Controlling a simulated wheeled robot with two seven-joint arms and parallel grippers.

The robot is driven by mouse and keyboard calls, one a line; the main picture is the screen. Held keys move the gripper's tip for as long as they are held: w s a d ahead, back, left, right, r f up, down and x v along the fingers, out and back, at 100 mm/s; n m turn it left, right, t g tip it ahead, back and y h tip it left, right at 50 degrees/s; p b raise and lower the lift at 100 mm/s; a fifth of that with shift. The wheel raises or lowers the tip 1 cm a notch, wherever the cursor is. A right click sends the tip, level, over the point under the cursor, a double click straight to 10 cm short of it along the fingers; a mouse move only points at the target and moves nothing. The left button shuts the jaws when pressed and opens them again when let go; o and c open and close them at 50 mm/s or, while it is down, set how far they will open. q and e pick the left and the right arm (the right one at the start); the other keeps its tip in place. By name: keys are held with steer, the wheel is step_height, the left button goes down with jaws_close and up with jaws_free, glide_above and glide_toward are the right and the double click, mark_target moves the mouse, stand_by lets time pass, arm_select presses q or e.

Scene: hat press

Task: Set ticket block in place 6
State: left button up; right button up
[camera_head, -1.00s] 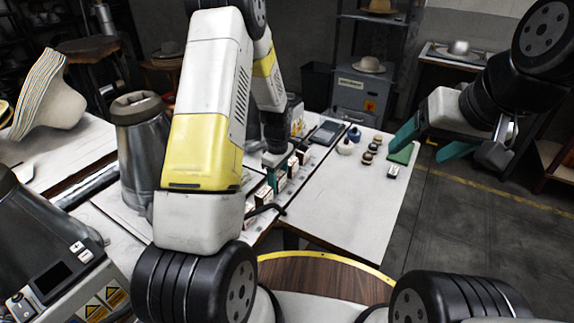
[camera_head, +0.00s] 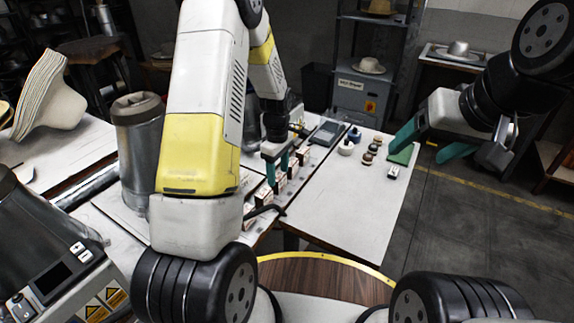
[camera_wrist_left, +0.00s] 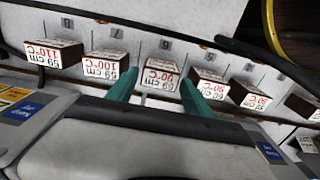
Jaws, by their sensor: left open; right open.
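In the left wrist view a row of ticket blocks with red and black print stands on a pale strip. Their print appears upside down. The middle ticket block (camera_wrist_left: 160,76) seems to read 59 cm, 90°C. My left gripper (camera_head: 278,172) is open over the row, its teal fingers on either side of that block in the left wrist view (camera_wrist_left: 157,88). Whether they touch it I cannot tell. A block reading 100°C (camera_wrist_left: 105,65) and one reading 110°C (camera_wrist_left: 54,54) stand to its left. My right gripper (camera_head: 430,143) is open and empty, right of the table.
The white table (camera_head: 335,215) has free room right of the row. A black cable (camera_wrist_left: 275,62) runs near the row.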

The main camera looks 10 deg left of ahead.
mark_target(278, 176)
arm_select(q)
step_height(278, 176, up, 7)
steer(key=shift+r, duration=0.2)
steer(key=s+d+r+m+t+h, duration=0.15)
steer(key=s+r+m+t, duration=0.25)
steer(key=s+r+m, duration=0.95)
steer(key=s+r+m+t, duration=0.1)
steer(key=s+r+t, duration=0.1)
steer(key=s+r, duration=0.6)
steer(key=s, duration=0.2)
steer(key=shift+s+d+r+h, duration=0.3)
steer(key=shift+s+d+h, duration=0.05)
steer(key=shift+s, duration=0.05)
